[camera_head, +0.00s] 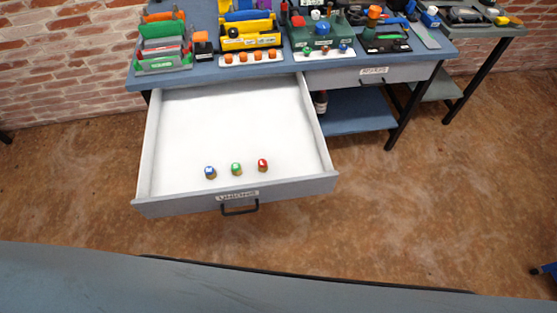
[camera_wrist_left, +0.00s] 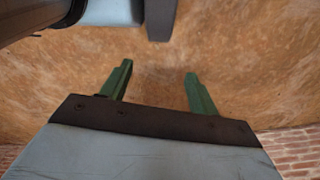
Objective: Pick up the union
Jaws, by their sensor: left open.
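One has a blue top (camera_head: 210,172), one a green top (camera_head: 236,169) and one a red top (camera_head: 262,165). I cannot tell which of them is the union. My left gripper (camera_wrist_left: 158,70) shows in the left wrist view with its two green fingers apart and nothing between them, above the brown floor. Neither gripper shows in the head view, and the fittings do not show in the wrist view.
The drawer's front has a label and a dark handle (camera_head: 240,209). The blue workbench (camera_head: 285,68) above it holds tool racks, a yellow toolbox (camera_head: 250,35) and a green box (camera_head: 322,36). A second drawer (camera_head: 350,77) beside it is shut. The floor (camera_head: 430,200) to the right is clear.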

